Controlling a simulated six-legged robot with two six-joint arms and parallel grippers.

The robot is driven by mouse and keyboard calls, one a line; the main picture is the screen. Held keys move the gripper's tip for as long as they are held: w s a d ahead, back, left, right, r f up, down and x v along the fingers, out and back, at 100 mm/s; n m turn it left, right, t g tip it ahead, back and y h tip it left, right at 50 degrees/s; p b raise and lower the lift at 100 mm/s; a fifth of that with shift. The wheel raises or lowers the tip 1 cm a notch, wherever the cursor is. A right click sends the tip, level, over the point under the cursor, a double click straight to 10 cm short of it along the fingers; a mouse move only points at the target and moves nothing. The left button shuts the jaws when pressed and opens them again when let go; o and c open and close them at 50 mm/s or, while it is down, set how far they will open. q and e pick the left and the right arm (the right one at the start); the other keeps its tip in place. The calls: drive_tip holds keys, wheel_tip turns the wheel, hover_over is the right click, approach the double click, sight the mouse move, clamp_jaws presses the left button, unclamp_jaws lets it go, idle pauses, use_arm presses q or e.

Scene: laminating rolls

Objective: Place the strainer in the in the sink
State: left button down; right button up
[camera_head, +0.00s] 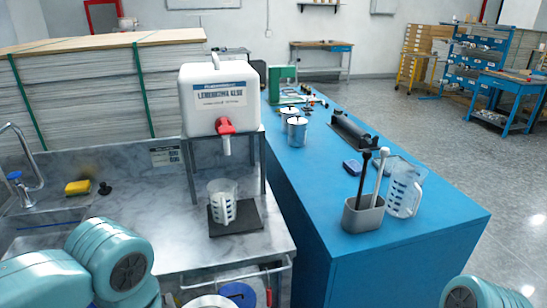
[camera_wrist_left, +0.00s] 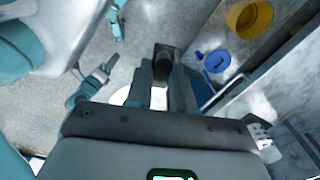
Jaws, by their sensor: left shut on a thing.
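The sink (camera_head: 48,216) is at the left edge of the head view, partly hidden by my left arm. A small black knobbed piece (camera_head: 104,188) lies on the marble counter right of the sponge; it looks like the sink strainer, but it is too small to be certain. My left gripper (camera_wrist_left: 163,75) shows in the left wrist view, its fingers closed around a dark thing (camera_wrist_left: 163,58) that I cannot identify. It is out of sight in the head view. My right gripper is not clearly visible in either view.
A faucet (camera_head: 22,165) rises beside the sink, near a yellow sponge (camera_head: 78,187). A white canister (camera_head: 215,100) stands above a measuring cup (camera_head: 222,202). A blue workbench (camera_head: 300,190) holds several items.

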use_arm(q)
drive_tip(key=shift+s, duration=0.2)
drive_tip(key=w+a+f+n, duration=0.2)
drive_tip(key=w+f+n, duration=0.9)
drive_tip(key=w+f, duration=0.3)
drive_tip(key=shift+a+f, duration=0.25)
drive_tip(key=shift+f, duration=0.6)
